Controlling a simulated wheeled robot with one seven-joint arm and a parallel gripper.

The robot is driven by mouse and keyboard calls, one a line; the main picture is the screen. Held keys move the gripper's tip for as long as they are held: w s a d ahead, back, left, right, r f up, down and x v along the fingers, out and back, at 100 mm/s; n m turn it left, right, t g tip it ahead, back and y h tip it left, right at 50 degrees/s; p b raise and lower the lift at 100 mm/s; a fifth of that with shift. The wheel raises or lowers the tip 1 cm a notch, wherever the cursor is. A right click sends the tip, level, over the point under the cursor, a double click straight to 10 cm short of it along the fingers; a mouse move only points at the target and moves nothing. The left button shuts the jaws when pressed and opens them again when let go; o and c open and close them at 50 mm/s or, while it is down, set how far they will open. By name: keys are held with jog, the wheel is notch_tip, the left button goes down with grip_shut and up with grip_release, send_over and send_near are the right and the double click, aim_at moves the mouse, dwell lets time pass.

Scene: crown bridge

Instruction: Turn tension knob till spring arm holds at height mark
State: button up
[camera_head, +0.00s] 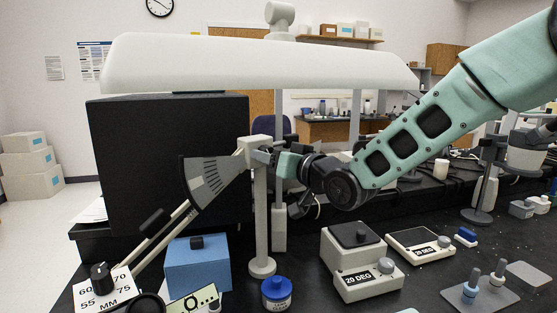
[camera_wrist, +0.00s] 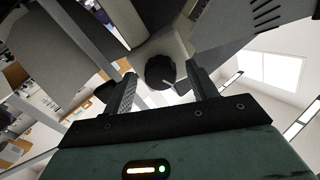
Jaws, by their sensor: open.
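The spring arm (camera_head: 163,236) is a pair of pale rods sloping down to the left from a pale head on a post (camera_head: 261,215). A dark grey sector scale (camera_head: 208,180) with tick lines is beside the head. I cannot make out a height mark. My gripper (camera_head: 262,156) is at the head, at the top of the post. In the wrist view, a round black knob (camera_wrist: 160,71) with a pale pointer line, likely the tension knob, lies between the two fingers of my gripper (camera_wrist: 161,78). The fingers are open, with gaps visible on both sides. The head view hides this knob.
A long pale lamp hood (camera_head: 255,65) hangs above. A dial plate marked MM (camera_head: 118,292), a blue box (camera_head: 198,265), a blue-capped jar (camera_head: 277,294) and a 20 DEG block (camera_head: 352,262) stand below. A large black box (camera_head: 165,135) is behind.

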jog(key=b+v, duration=0.1)
jog(key=v, duration=1.6)
jog(key=shift+s, duration=0.15)
jog(key=shift+d, duration=0.15)
jog(key=s+f+g+h+p, duration=0.5)
jog(key=s+f+g+h, duration=0.15)
jog(key=s+f, duration=0.2)
jog(key=s+d+n+g+h+p, duration=0.1)
jog(key=s+d+g+h+p, duration=0.1)
jog(key=s, duration=0.6)
jog(key=s+d+n+g+h+p, duration=0.1)
jog(key=s+d+g+h, duration=0.1)
jog(key=s+g, duration=0.3)
jog(key=s+h, duration=0.1)
jog(key=s, duration=0.3)
jog(key=shift+s+d+f+p, duration=0.25)
jog(key=shift+s+f+p, duration=0.05)
jog(key=shift+f+p, duration=0.1)
